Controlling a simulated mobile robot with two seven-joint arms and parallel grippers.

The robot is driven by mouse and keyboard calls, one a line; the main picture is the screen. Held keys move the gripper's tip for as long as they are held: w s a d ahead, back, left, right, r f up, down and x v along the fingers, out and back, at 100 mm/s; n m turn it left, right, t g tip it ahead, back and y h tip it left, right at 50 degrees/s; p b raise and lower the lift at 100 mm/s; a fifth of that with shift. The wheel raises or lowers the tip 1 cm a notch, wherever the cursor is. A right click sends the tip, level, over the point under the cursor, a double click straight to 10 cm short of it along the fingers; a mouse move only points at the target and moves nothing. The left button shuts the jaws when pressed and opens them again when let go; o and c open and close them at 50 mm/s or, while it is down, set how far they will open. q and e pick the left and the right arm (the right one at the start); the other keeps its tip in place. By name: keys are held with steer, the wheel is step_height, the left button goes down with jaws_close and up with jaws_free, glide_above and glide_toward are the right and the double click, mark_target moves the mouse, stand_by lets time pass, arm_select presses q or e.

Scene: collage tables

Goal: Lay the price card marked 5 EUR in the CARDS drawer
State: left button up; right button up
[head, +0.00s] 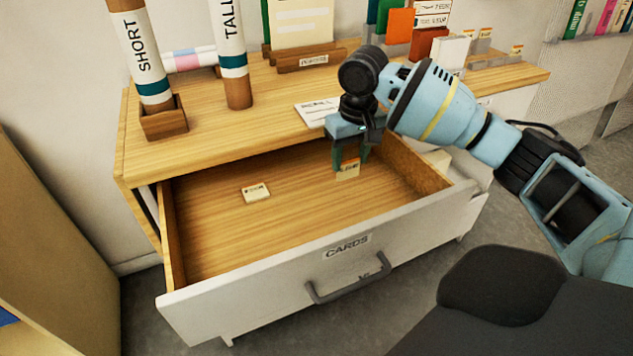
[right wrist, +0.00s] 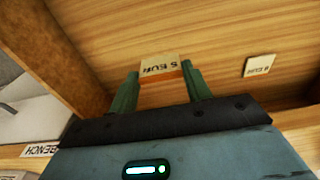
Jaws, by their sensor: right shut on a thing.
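The drawer labelled CARDS (head: 270,285) is pulled open, with a bare wooden floor showing. My right gripper (head: 350,165) points down inside the drawer's opening, toward the back right. It is shut on a small cream price card (head: 348,171). In the right wrist view, the card (right wrist: 161,66) reads 5 EUR, upside down, between the two green fingertips (right wrist: 159,78). I cannot tell whether its lower edge touches the drawer floor. Another small card (head: 256,193) lies flat on the drawer floor to the left, also in the right wrist view (right wrist: 260,66). My left gripper is not in view.
The wooden tabletop (head: 200,140) above the drawer bears tall tubes marked SHORT (head: 146,50) and TALL (head: 232,50). Card stands and coloured cards fill its back right. The drawer's right wall (head: 415,168) is close to my gripper. The drawer's front left floor is clear.

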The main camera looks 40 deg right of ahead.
steer(key=shift+w+a+f+b, duration=0.25)
steer(key=shift+a+f, duration=0.4)
steer(key=shift+a, duration=0.55)
steer(key=shift+w+a+f+b, duration=0.15)
steer(key=shift+w+a+f, duration=0.15)
steer(key=shift+a+f, duration=0.65)
steer(key=shift+w+a+f+b, duration=0.2)
steer(key=shift+w+a+f, duration=0.15)
steer(key=shift+a, duration=1.05)
steer(key=shift+f, duration=0.2)
steer(key=o, duration=0.9)
steer(key=shift+f, duration=0.1)
